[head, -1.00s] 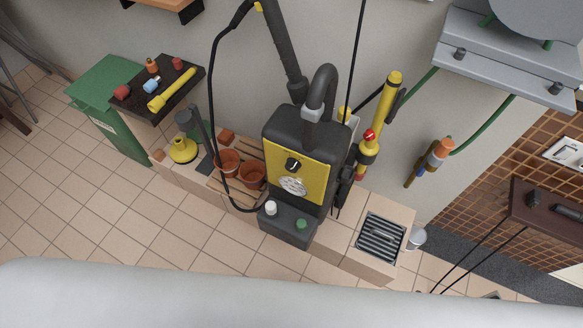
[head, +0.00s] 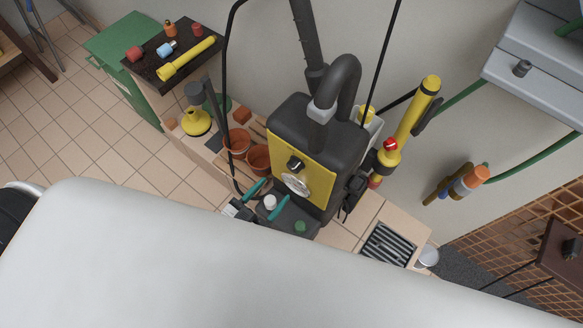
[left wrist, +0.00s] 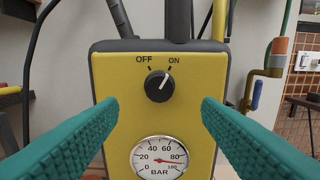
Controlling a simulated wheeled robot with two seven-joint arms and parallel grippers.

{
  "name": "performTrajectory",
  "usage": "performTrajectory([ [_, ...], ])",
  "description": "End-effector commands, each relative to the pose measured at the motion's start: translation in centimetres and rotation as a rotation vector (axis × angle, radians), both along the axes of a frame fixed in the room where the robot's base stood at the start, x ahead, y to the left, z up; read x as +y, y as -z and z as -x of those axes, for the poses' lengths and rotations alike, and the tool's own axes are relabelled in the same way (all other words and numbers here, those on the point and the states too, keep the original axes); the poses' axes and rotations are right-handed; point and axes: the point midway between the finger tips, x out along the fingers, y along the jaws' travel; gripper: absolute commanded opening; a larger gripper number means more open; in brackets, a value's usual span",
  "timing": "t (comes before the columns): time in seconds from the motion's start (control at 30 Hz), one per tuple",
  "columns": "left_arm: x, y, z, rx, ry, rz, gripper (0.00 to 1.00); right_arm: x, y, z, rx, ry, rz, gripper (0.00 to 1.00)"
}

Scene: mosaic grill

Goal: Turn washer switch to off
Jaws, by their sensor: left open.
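The washer (head: 315,135) is a dark grey machine with a yellow front panel, standing on a low tiled ledge by the wall. Its black knob switch (head: 296,164) sits on the panel above a round gauge (head: 295,185). In the left wrist view the knob (left wrist: 159,86) has a white mark pointing up and right, toward ON; OFF is printed up and left. The gauge (left wrist: 158,158) needle is past 80. My left gripper (head: 268,196) is open and empty before the panel; its teal fingers (left wrist: 160,122) frame the knob without touching it. My right gripper is not seen.
A dark hose (head: 228,100) hangs left of the washer, near my left arm. Terracotta pots (head: 238,142) and a yellow tool (head: 197,122) stand to its left. A metal grate (head: 388,244) lies to its right. My large pale body covers the bottom of the head view.

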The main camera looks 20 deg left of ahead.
Motion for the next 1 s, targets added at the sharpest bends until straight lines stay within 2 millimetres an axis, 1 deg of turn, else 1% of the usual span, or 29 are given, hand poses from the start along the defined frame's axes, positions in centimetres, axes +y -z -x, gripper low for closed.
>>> performTrajectory([
  [0.03,-0.4,-0.1,-1.2,-0.004,-0.001,0.000,0.59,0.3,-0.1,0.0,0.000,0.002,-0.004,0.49],
  [0.2,-1.5,-0.1,-4.4,-0.001,-0.001,-0.001,0.59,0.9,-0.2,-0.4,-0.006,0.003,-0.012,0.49],
  [0.3,-2.1,0.0,-5.8,-0.001,-0.001,-0.001,0.59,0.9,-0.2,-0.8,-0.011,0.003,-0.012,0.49],
  [0.4,-2.4,0.0,-6.8,0.001,0.000,-0.001,0.59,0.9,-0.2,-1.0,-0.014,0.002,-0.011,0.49],
  [0.53,-2.7,0.0,-7.5,0.002,0.000,-0.002,0.59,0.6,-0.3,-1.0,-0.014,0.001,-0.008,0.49],
  [0.8,-2.7,0.1,-7.6,0.002,0.000,-0.002,0.59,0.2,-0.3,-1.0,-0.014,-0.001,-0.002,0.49],
  [0.83,-2.7,0.1,-7.6,0.002,0.000,-0.002,0.57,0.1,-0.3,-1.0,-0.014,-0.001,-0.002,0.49],
  [0.87,-2.7,0.1,-7.6,0.002,0.000,-0.002,0.52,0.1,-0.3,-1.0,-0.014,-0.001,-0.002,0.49],
  [1.0,-2.7,0.1,-7.6,0.002,0.000,-0.002,0.29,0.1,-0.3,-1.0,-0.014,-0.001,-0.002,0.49],
])
